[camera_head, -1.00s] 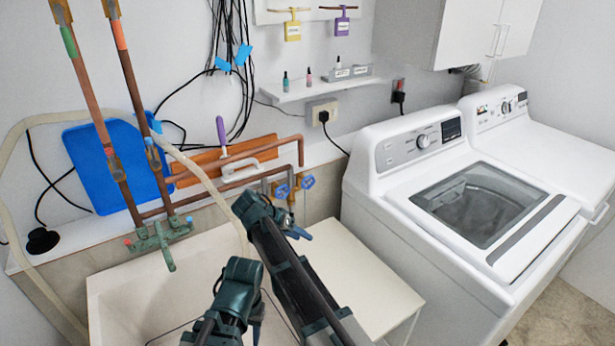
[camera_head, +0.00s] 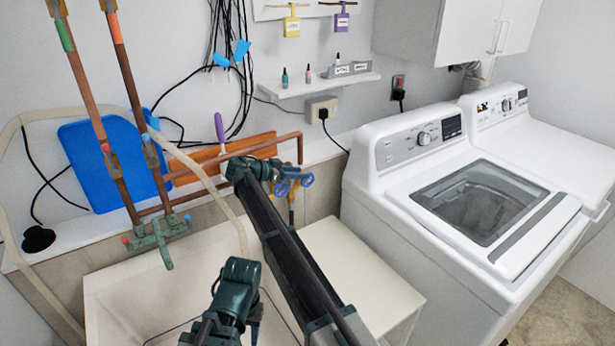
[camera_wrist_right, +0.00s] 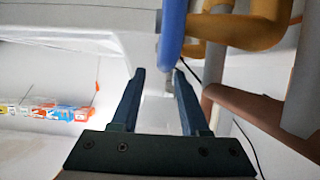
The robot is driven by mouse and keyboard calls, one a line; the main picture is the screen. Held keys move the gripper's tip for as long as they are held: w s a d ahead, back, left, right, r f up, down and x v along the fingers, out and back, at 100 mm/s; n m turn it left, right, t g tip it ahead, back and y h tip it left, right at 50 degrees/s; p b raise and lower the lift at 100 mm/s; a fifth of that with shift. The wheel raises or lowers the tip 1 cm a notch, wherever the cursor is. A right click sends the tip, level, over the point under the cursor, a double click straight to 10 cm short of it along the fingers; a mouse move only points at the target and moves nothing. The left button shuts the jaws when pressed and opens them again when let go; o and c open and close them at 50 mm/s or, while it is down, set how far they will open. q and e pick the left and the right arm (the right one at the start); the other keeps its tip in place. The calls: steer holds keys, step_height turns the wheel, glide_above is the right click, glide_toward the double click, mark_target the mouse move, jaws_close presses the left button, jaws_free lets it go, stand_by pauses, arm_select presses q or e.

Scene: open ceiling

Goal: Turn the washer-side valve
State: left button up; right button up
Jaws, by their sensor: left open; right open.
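Two blue round valve handles sit on the pipes at the wall left of the washer. The washer-side one (camera_head: 307,180) is nearer the washer; the other (camera_head: 282,188) is just left of it. My right gripper (camera_head: 291,174) is open at these handles and partly covers them. In the right wrist view, a blue handle (camera_wrist_right: 172,35) shows edge-on, its lower end between the open fingertips (camera_wrist_right: 158,76), closer to the right-hand finger. I cannot tell if they touch, or which handle it is. My left gripper (camera_head: 237,304) is open and empty over the sink, low in the picture.
The white washer (camera_head: 365,225) stands right of the valves. Copper pipes (camera_head: 240,153) run behind my right gripper, and a pale hose (camera_head: 222,195) hangs left of it. A white shelf (camera_head: 315,88) is above. The sink (camera_head: 120,290) lies below.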

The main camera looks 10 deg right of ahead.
mark_target(308, 180)
steer(key=b+x, duration=0.1)
steer(key=x, duration=0.3)
steer(key=shift+w+d+f, duration=0.1)
steer(key=shift+d+f, duration=0.05)
steer(key=shift+d, duration=0.15)
jaws_close()
